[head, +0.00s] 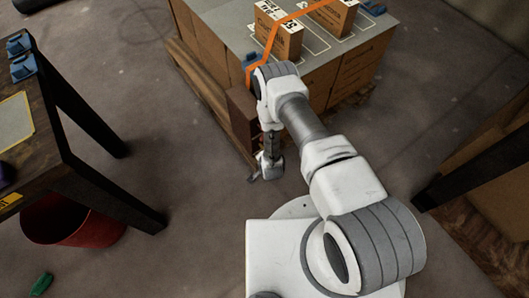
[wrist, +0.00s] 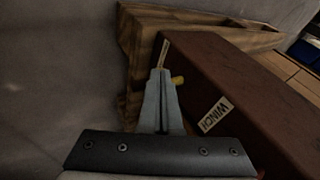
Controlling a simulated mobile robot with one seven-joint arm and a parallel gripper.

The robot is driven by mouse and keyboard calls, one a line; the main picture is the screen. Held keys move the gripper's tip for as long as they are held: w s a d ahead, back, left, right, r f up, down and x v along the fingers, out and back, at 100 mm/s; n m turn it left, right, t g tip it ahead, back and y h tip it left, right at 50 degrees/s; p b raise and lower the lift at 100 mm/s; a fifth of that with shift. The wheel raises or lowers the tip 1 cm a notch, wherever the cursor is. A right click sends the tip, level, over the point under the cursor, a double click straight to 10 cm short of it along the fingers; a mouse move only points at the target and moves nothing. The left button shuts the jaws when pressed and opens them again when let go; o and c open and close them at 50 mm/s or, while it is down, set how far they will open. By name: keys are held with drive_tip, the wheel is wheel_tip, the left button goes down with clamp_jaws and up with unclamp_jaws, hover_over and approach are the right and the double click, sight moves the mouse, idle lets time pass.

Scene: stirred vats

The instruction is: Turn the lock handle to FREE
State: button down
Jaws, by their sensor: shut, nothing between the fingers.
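A red-brown winch box with a "WINCH" label fills the right of the wrist view (wrist: 235,85); in the head view it stands at the pallet load's near side (head: 240,112), partly behind my arm. A small yellow piece (wrist: 177,80), perhaps the lock handle's end, shows just right of my fingers; the rest is hidden. A narrow pale label (wrist: 164,52) is on the box's edge beyond the fingertips; its words are unreadable. My gripper (wrist: 161,74) is shut and empty, close beside the box; I cannot tell whether it touches the yellow piece. In the head view it points down (head: 254,178).
Cartons (head: 278,38) stand on the grey-topped load, crossed by an orange strap (head: 272,42). A dark table (head: 62,160) stands at the left with a red bin (head: 75,225) underneath. Another table leg (head: 470,165) is at the right. Floor left of the pallet is clear.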

drive_tip(key=shift+s+a+f+b, duration=0.15)
drive_tip(key=shift+f+b, duration=0.15)
drive_tip(key=shift+f, duration=0.15)
drive_tip(key=shift+a+f, duration=0.1)
drive_tip(key=shift+f, duration=0.1)
idle(0.7)
drive_tip(key=shift+w+d+r, duration=0.5)
drive_tip(key=shift+d, duration=0.2)
